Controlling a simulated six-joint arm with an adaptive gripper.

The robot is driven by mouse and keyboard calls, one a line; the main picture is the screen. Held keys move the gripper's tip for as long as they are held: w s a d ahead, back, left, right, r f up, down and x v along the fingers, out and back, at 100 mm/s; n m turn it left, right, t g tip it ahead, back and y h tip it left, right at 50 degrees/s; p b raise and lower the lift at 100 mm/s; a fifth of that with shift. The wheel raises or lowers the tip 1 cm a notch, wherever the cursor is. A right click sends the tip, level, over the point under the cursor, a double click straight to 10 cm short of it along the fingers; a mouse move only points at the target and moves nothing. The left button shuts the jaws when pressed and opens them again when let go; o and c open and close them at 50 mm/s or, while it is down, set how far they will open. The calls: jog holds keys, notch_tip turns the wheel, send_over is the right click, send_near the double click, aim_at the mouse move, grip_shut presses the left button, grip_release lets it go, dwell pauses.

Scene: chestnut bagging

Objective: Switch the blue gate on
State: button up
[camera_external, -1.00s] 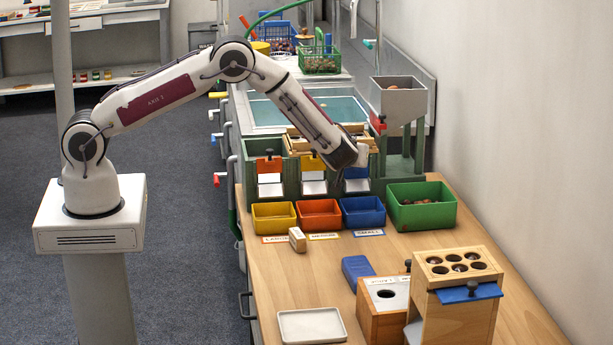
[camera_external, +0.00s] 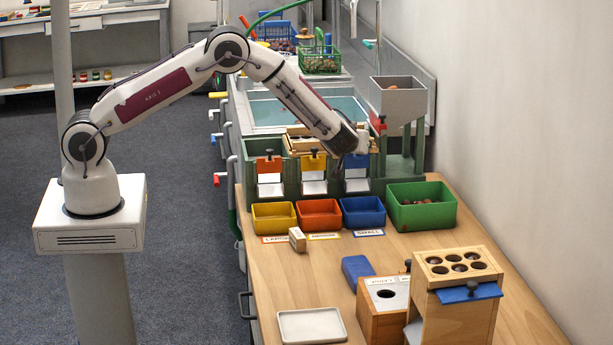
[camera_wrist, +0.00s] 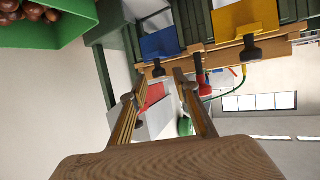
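The blue gate (camera_external: 358,161) is a small blue plate at the right end of a row of three gates on the green sorter, above the blue bin. In the wrist view the blue gate (camera_wrist: 160,43) shows near the top, with a dark knob (camera_wrist: 158,70) on its edge. My gripper (camera_external: 362,142) is at the upper part of the blue gate in the outside view, and its fingers are hard to make out there. In the wrist view my gripper (camera_wrist: 153,84) is open. The knob appears between its fingertips; I cannot tell whether they touch it.
The yellow gate (camera_external: 313,162) and orange gate (camera_external: 268,165) stand to the left. Yellow (camera_external: 273,217), orange (camera_external: 319,214) and blue (camera_external: 363,211) bins stand in front. A green bin (camera_external: 422,215) holds chestnuts. A grey hopper (camera_external: 397,101) rises close on the right.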

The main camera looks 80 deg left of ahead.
jog(key=shift+d, duration=0.1)
jog(key=v, duration=1.2)
jog(key=shift+w+r, duration=0.1)
dwell(0.5)
